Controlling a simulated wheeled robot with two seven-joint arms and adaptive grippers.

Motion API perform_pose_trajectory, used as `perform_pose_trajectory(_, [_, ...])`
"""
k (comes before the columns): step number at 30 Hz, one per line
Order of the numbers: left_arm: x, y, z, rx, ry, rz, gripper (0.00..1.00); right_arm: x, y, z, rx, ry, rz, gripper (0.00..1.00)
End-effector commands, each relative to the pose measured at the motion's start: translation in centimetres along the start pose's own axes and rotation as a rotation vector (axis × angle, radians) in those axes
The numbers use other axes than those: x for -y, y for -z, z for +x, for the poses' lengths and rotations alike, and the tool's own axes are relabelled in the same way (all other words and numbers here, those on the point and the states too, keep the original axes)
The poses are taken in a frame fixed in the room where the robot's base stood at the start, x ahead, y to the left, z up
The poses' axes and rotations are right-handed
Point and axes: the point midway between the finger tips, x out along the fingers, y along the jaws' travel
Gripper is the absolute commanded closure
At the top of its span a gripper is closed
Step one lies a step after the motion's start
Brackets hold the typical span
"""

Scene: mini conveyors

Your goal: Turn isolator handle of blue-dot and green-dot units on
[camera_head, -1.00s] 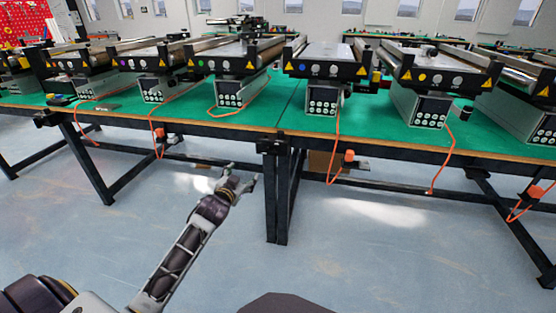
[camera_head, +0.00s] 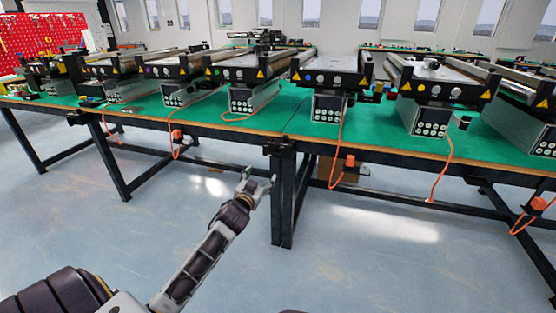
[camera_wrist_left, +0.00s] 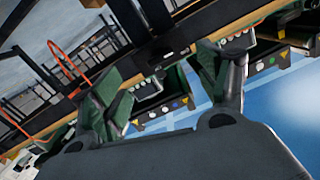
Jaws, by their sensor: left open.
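The blue-dot unit (camera_head: 331,76) is a small conveyor on the green table, right of centre. The green-dot unit (camera_head: 239,74) stands to its left. I cannot make out either isolator handle clearly; their positions are too small to tell. My left gripper (camera_head: 260,177) is open and empty, in front of the table and below its edge, apart from both units. In the left wrist view, the open fingers (camera_wrist_left: 165,85) frame a unit with a bluish dot, seen tilted and beyond them. My right gripper is not in view.
The table's front edge (camera_head: 235,130) and dark legs (camera_head: 283,200) stand beyond my left gripper. Orange cables hang to orange boxes (camera_head: 350,161) below the tabletop. A yellow-dot unit (camera_head: 437,87) stands to the right, a purple-dot unit (camera_head: 180,71) to the left. The floor in front is clear.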

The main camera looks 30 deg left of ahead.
Motion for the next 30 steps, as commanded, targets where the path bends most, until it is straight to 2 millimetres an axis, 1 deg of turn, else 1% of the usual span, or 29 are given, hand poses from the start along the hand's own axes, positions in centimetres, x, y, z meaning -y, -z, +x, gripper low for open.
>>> perform_pose_trajectory(8, [0.0,0.8,0.0,-0.036,0.000,-0.062,0.25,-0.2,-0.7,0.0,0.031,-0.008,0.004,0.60])
perform_pose_trajectory(15, [-0.2,1.4,0.0,-0.061,-0.012,-0.152,0.25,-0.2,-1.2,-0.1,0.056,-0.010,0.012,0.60])
perform_pose_trajectory(21, [-0.2,1.5,0.0,-0.065,-0.018,-0.222,0.25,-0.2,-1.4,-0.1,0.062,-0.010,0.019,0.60])
perform_pose_trajectory(30, [-0.2,1.4,0.0,-0.065,-0.018,-0.232,0.25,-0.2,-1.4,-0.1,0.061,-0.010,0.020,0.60])
